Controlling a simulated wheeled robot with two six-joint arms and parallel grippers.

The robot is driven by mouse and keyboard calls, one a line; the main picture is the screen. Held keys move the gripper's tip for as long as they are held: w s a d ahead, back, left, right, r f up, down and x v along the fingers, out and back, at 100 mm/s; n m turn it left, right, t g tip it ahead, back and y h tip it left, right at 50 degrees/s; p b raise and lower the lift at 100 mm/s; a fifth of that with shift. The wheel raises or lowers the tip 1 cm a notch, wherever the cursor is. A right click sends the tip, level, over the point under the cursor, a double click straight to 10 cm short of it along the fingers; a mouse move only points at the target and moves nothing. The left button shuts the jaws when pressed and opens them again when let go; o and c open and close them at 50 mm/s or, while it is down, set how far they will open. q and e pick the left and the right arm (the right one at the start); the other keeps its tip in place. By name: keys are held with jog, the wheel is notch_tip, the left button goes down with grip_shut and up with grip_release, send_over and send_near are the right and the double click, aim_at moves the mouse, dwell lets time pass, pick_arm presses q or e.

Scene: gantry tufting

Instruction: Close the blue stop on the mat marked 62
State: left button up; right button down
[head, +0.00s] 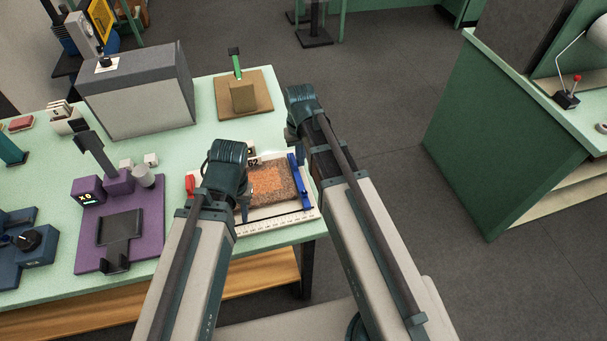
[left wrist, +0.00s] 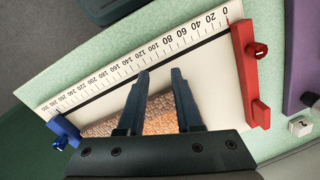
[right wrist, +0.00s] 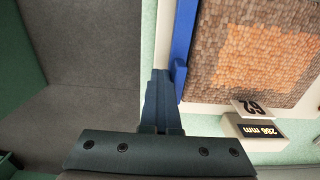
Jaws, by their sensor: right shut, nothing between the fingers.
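The mat marked 62 (head: 272,186) is a tufted brown square with an orange patch, lying on a white board with a printed scale. The blue stop (head: 299,180) is an upright bar along the mat's right side; it also shows in the right wrist view (right wrist: 183,42) and at lower left in the left wrist view (left wrist: 66,130). A red stop (left wrist: 251,75) is at the scale's zero end. My left gripper (left wrist: 161,75) is open and empty above the board. My right gripper (right wrist: 161,75) is shut and empty, its fingertips beside the blue stop's outer side; contact cannot be told.
A label reading 62 (right wrist: 250,108) and a display reading 258 mm (right wrist: 255,131) sit by the mat. A purple device (head: 120,235) stands left of the board, a brown base (head: 262,104) behind it. The table's edge is just right of the board.

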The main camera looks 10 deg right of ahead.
aim_at(277, 170)
jog(key=shift+s+a, duration=0.1)
jog(key=shift+a, duration=4.2)
dwell(1.1)
jog(key=shift+d, duration=0.3)
dwell(0.4)
jog(key=shift+d, duration=0.35)
